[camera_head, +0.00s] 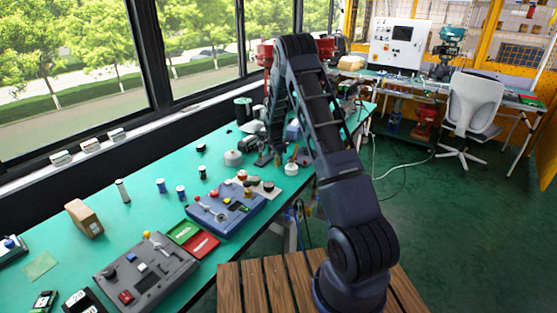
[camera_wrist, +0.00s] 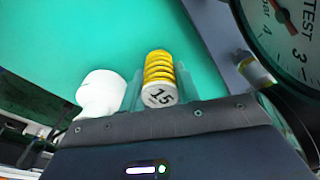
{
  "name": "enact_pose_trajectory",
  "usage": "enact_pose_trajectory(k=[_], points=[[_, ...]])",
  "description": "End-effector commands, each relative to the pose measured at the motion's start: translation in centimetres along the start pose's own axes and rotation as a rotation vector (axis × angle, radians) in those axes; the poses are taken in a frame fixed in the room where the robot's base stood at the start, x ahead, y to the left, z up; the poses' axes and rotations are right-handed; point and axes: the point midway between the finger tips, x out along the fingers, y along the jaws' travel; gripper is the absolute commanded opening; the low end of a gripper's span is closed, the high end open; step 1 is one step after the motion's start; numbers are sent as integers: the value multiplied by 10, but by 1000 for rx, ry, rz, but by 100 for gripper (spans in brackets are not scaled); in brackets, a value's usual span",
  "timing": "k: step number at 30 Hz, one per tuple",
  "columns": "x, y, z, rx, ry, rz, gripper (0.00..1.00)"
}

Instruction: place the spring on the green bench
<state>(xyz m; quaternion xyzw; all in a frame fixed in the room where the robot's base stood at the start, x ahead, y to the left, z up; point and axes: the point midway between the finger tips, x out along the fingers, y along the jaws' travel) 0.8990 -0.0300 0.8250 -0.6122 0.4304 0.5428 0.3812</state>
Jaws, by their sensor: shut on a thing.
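The spring (camera_wrist: 159,68) is a yellow coil with a pale end cap marked "15". It sits between the two fingers of my gripper (camera_wrist: 160,78), which is shut on it. In the head view my gripper (camera_head: 270,158) is low over the far part of the green bench (camera_head: 140,222), and the spring is too small there to make out surely. The bench top also shows behind the spring in the wrist view (camera_wrist: 60,40). I cannot tell whether the spring touches the bench.
A white rounded object (camera_wrist: 101,94) stands close left of the fingers. A dial gauge (camera_wrist: 288,35) is at the upper right.

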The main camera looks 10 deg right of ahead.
Motion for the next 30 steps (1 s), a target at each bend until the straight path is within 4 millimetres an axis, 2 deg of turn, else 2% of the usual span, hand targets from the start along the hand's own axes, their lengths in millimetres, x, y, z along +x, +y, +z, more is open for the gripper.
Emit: enact_pose_trajectory(k=[10, 11, 14, 24, 30], points=[[2, 0, 0, 0, 0, 0, 7], [2, 0, 0, 0, 0, -1, 36], [2, 0, 0, 0, 0, -1, 54], [-1, 0, 0, 0, 0, -1, 54], [-25, -1, -1, 0, 1, -3, 54]])
